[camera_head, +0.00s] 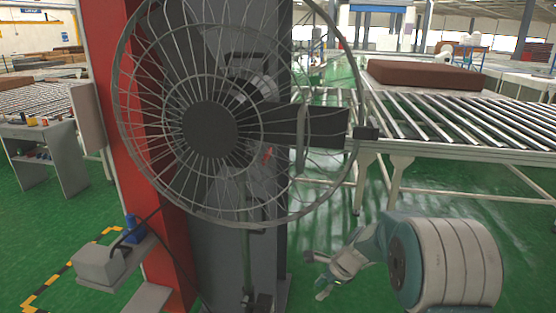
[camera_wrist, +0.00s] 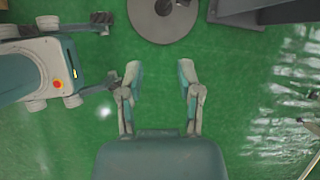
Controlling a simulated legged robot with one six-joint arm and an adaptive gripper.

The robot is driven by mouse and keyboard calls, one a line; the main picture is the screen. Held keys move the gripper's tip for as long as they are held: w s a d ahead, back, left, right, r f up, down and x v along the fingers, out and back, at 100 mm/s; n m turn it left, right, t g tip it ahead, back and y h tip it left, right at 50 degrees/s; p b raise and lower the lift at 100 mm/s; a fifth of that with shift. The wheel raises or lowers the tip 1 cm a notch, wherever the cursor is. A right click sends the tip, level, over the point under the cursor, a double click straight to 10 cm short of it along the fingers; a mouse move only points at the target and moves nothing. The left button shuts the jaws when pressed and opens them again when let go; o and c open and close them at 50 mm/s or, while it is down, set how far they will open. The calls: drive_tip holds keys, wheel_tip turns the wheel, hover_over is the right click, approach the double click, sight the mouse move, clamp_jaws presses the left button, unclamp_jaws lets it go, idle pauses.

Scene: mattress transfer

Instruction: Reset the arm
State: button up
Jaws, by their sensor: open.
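My gripper (camera_wrist: 160,90) is open and empty in the wrist view, its two fingers apart above the green floor. In the head view my arm reaches in at the lower right, and my gripper (camera_head: 318,274) shows at its end, pointing left and down, apart from everything around it. Nothing is between the fingers.
A large caged fan (camera_head: 210,130) stands close in front, before a red and grey pillar (camera_head: 165,240). Its round base (camera_wrist: 163,18) shows in the wrist view. A roller conveyor (camera_head: 470,135) bears a brown mattress (camera_head: 425,75) at right. Green floor is free below.

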drive_tip(key=s+d+r+n+t+h, duration=0.1)
drive_tip(key=s+r+n+t+h, duration=0.15)
drive_tip(key=s+r+n, duration=1)
drive_tip(key=s+d+r+n+t+h, duration=0.1)
drive_tip(key=s+r+n, duration=0.1)
drive_tip(key=s, duration=0.6)
drive_tip(key=s+d+r+n+h, duration=0.1)
drive_tip(key=s+d+r+n, duration=0.1)
drive_tip(key=s+r, duration=0.3)
drive_tip(key=s+n, duration=0.1)
drive_tip(key=s, duration=0.3)
drive_tip(key=shift+d+r+n+t+h, duration=0.2)
drive_tip(key=shift+d+n+t+h, duration=0.05)
drive_tip(key=shift+n+t+h, duration=0.1)
drive_tip(key=shift+d, duration=0.15)
drive_tip(key=shift+w, duration=0.15)
